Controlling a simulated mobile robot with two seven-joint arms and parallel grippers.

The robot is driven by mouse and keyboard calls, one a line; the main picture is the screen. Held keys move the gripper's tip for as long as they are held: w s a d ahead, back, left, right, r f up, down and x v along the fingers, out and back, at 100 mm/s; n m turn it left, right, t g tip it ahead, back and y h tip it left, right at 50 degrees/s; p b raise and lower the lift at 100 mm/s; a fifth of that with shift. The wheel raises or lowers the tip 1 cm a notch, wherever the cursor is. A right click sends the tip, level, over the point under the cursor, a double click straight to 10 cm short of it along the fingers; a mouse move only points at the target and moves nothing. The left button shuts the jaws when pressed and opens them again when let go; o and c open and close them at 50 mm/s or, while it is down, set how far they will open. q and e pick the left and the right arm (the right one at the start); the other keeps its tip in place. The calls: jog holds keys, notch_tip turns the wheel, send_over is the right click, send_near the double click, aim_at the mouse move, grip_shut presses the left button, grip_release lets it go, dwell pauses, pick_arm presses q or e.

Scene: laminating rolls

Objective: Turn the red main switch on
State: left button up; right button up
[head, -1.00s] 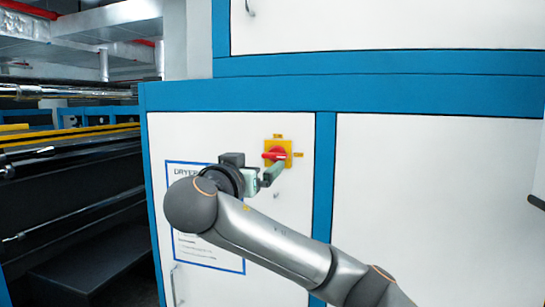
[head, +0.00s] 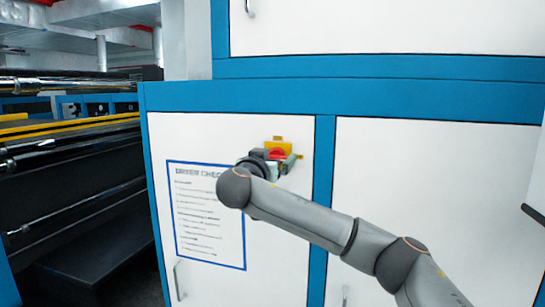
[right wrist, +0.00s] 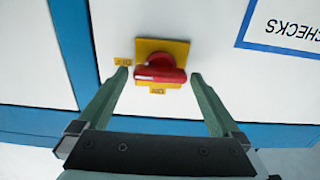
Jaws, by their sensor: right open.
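The red main switch (head: 276,153) is a red handle on a yellow plate on the white cabinet door. The handle lies level, in line with the plate's side label. In the right wrist view the red handle (right wrist: 160,74) lies crosswise between my right fingertips, one past each end, with a gap on both sides. My right gripper (head: 281,163) is open and empty, its fingers pointing at the switch; it also shows in the right wrist view (right wrist: 160,77). In the head view it hides the lower part of the plate. My left gripper is not in view.
A blue-framed checklist sheet (head: 209,222) is on the same door, left of the switch. Blue frame strips (head: 320,215) border the door. A door handle (head: 178,281) sits low on the left. Black rollers (head: 70,160) stand at far left.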

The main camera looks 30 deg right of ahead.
jog(key=c, duration=1.2)
jog(key=shift+w+a+f+n, duration=0.1)
jog(key=shift+n, duration=2.9)
jog(key=shift+w+a+f+n, duration=0.1)
jog(key=shift+f+n, duration=0.05)
jog(key=shift+n, duration=2.85)
jog(key=shift+f+n, duration=0.1)
jog(key=shift+n, duration=2.9)
jog(key=o, duration=1.2)
